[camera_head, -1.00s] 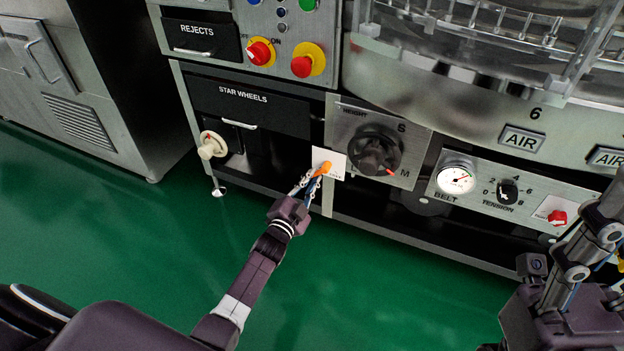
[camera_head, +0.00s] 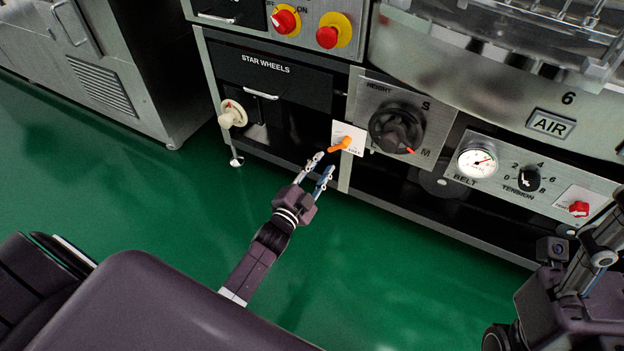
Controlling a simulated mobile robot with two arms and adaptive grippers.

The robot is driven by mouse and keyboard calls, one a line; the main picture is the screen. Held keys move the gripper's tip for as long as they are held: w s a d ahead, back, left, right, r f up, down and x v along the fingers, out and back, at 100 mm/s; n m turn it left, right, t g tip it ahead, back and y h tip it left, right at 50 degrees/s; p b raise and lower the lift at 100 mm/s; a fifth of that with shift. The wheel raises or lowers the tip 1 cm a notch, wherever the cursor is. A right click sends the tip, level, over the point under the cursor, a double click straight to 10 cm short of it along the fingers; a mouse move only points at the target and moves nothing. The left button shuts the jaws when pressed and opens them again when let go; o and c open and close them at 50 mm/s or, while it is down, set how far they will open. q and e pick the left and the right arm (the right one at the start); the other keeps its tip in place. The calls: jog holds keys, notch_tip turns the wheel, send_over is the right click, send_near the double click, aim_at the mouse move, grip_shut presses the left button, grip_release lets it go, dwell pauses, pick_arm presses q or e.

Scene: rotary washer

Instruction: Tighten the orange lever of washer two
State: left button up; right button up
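The orange lever (camera_head: 341,145) sits on a small white plate (camera_head: 356,137) on the machine's front, left of the black height knob. It points down and to the left. My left gripper (camera_head: 322,168) is just below and left of the lever, apart from it, with its fingers spread and nothing between them. My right arm (camera_head: 570,285) shows at the lower right edge; its fingertips are not clearly visible.
The height knob (camera_head: 396,128), belt gauge (camera_head: 477,163), tension knob (camera_head: 528,179) and a small red lever (camera_head: 578,209) lie to the right. A cream knob (camera_head: 232,115) is at left. Green floor (camera_head: 380,250) in front is clear.

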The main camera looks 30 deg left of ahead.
pick_arm(q)
jog(key=s, duration=0.6)
jog(key=shift+s+a, duration=0.15)
